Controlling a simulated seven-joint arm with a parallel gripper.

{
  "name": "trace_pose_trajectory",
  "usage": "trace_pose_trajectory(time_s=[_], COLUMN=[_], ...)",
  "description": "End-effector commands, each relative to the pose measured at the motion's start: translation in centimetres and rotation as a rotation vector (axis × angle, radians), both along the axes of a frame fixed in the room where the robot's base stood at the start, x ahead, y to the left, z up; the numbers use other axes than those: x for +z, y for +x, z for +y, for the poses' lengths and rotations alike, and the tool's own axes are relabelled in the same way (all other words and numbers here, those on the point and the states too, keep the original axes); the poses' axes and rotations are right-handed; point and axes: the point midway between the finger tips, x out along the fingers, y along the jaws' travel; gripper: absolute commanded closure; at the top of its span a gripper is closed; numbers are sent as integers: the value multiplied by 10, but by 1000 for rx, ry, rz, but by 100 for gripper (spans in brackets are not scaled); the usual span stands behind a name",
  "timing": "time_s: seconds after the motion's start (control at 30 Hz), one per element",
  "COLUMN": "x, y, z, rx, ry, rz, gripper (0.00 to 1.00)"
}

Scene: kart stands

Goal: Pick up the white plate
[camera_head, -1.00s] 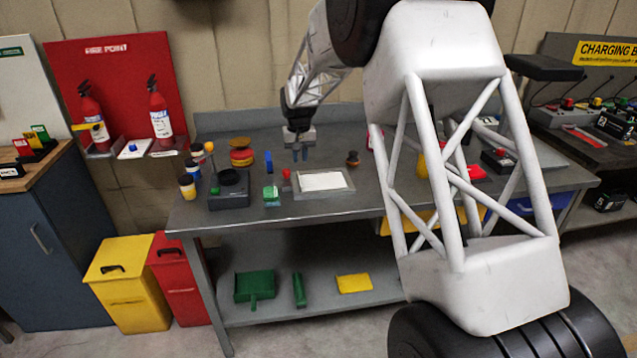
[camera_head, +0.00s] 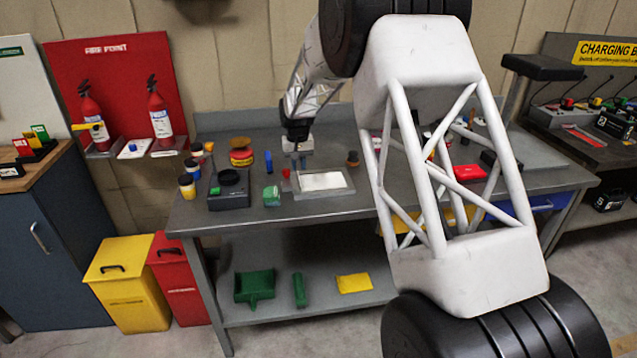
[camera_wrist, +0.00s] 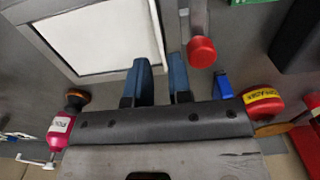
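The white plate (camera_head: 322,181) is a flat white rectangle lying in a grey frame on the workbench. In the wrist view the white plate (camera_wrist: 100,32) fills the upper left, inside its light frame. My gripper (camera_head: 297,163) is low above the bench at the plate's back left corner.
A red knob (camera_wrist: 201,52) on a grey bar stands close right of my fingers. A green block (camera_head: 271,196) and a dark box (camera_head: 229,190) are left of the frame. A small dark-topped item (camera_head: 353,159) is behind it. The bench front is clear.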

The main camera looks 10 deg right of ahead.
Motion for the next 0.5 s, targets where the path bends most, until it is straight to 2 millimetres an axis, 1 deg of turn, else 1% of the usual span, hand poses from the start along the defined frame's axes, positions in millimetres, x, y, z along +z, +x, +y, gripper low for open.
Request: trace_pose_trajectory(time_s=[0.33, 0.5], x=[-2, -14], y=[0, 0], z=[0, 0], rx=[0, 0], ry=[0, 0], rz=[0, 1], gripper=[81, 81])
